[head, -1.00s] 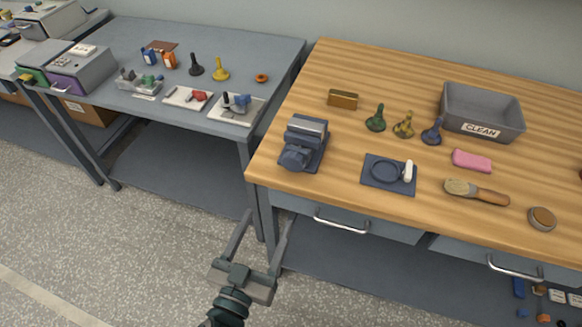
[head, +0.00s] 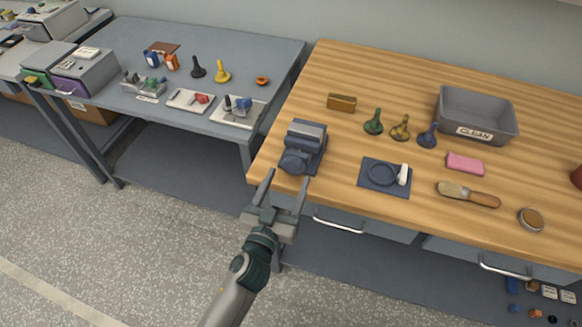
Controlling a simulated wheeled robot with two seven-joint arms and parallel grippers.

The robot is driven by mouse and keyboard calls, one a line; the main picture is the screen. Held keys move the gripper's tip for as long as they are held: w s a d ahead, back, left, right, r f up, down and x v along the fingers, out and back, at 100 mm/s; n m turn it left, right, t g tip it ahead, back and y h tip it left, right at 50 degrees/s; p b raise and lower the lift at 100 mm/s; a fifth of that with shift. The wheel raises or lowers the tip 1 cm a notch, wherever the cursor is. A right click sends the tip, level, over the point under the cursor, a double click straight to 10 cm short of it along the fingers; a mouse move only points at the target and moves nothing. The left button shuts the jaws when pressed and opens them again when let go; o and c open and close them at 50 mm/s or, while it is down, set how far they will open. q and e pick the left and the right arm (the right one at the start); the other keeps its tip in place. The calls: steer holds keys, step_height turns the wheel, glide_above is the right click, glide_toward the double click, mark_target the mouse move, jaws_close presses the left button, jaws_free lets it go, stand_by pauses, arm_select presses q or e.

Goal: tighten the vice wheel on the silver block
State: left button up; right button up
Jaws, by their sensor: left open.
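The vice (head: 304,148) is a dark blue-grey tool on the wooden bench near its left front corner. Its round wheel (head: 293,162) faces the front edge of the bench. A lighter grey block (head: 308,129) shows at the top of the vice; whether it is tightly clamped cannot be told. My left gripper (head: 287,178) is open and empty, its two fingers pointing at the vice. The fingertips are just in front of the wheel in the picture, near the bench's front edge, and look apart from it. My right gripper is out of view.
On the wooden bench (head: 330,182) are a blue mat (head: 367,187) with a ring and white piece, several small dark-based pieces, a brush (head: 468,194), a pink block (head: 465,163) and a grey CLEAN bin (head: 500,135). A grey table (head: 215,55) stands left.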

mark_target(292, 170)
arm_select(q)
steer(key=shift+p+x, duration=0.3)
steer(key=shift+x, duration=1.55)
steer(key=c, duration=1.1)
